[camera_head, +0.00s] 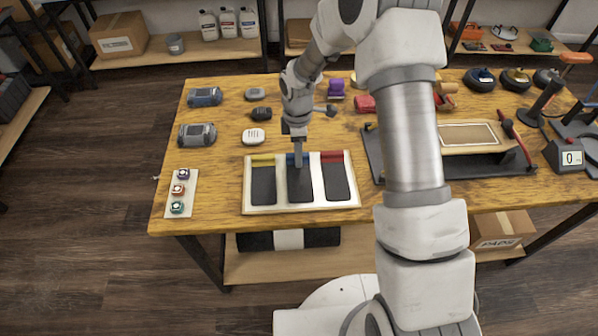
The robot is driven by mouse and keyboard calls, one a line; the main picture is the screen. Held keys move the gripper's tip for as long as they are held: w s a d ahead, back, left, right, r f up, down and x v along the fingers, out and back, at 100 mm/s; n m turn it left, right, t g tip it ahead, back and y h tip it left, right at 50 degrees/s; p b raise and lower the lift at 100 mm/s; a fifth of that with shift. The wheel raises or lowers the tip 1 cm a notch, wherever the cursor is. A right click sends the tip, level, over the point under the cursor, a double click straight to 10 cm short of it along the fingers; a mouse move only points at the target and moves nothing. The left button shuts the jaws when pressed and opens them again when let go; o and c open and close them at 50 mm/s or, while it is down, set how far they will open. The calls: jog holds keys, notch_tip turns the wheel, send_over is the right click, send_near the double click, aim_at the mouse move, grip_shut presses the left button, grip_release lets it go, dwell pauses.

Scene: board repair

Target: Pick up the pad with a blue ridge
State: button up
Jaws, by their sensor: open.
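The pad with a blue ridge (303,188) is the middle of three dark pads on a white tray (291,208) near the table's front edge. A pad with a yellow ridge (263,184) lies to its left and a pad with a red ridge (336,182) to its right. My gripper (298,163) points down over the blue ridge and hides part of it. Its fingers look open in part, but are small here. I cannot tell whether they touch the ridge or sit around it.
A strip with several coloured buttons (180,194) lies left of the tray. A dark fixture with a tan board (468,136) stands at the right, partly behind my arm. Grey devices (197,134) and small parts lie at the back left. Table is clear between strip and tray.

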grip_shut()
dwell(0.3)
jog(key=shift+r, duration=0.45)
jog(key=r, duration=0.2)
jog(key=d+r, duration=0.1)
jog(key=r, duration=0.1)
jog(key=shift+s+p, duration=0.1)
jog(key=shift+p, duration=0.25)
jog(key=s+d+r+p, duration=0.4)
jog(key=d+r, duration=0.5)
jog(key=r, duration=0.1)
jog(key=shift+s+d+p, duration=0.2)
jog(key=shift+d+p, duration=0.15)
jog(key=shift+p, duration=0.05)
